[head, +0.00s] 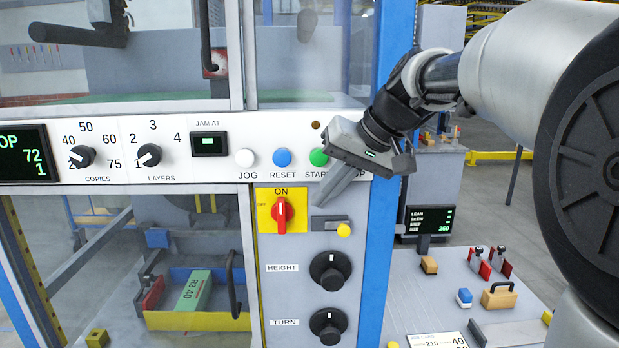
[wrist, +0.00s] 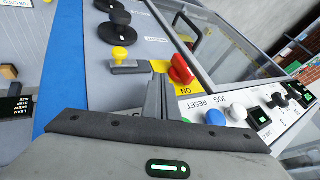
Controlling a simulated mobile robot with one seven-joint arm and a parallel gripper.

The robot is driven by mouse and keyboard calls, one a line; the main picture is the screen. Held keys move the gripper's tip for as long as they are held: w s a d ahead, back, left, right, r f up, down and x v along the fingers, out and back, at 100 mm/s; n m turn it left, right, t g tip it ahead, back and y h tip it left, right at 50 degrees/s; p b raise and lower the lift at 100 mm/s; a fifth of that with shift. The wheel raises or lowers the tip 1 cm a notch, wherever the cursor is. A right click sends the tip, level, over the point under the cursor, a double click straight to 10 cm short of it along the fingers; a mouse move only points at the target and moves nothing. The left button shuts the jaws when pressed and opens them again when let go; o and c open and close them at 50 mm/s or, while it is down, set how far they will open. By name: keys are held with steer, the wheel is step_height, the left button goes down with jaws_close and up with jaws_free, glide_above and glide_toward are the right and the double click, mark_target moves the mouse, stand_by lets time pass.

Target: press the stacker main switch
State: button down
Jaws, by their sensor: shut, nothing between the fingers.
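The main switch is a red rotary knob (head: 281,213) on a yellow plate (head: 264,197) marked ON at the top, with a smaller mark at the left. Its handle stands upright, towards ON. In the wrist view the red knob (wrist: 182,70) is just right of the fingertips. My gripper (head: 318,204) is shut and empty, its fingers pointing down and left in front of the panel, to the right of the knob. In the wrist view the shut fingers (wrist: 160,84) appear apart from the knob. The gripper body covers the button right of the green START button (head: 318,157).
A white JOG button (head: 245,158) and blue RESET button (head: 282,157) sit above the switch. A small grey block with a yellow knob (head: 344,230) and black HEIGHT (head: 330,270) and TURN (head: 328,326) dials are nearby. A blue post (head: 379,240) edges the panel.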

mark_target(286, 214)
steer(key=shift+w+a+f, duration=0.1)
steer(key=shift+a+f, duration=0.05)
steer(key=shift+a, duration=0.6)
steer(key=shift+w+a+f, duration=0.1)
steer(key=shift+a+f, duration=0.05)
steer(key=shift+a, duration=0.6)
steer(key=shift+w+a+f, duration=0.1)
steer(key=shift+a+f, duration=0.05)
steer(key=shift+a, duration=0.6)
steer(key=shift+r+p, duration=0.15)
steer(key=shift+p, duration=0.35)
steer(key=shift+s+a+h+p, duration=0.1)
steer(key=shift+h+p, duration=0.3)
steer(key=shift+p, duration=0.1)
steer(key=shift+h+p, duration=0.4)
steer(key=shift+p, duration=0.05)
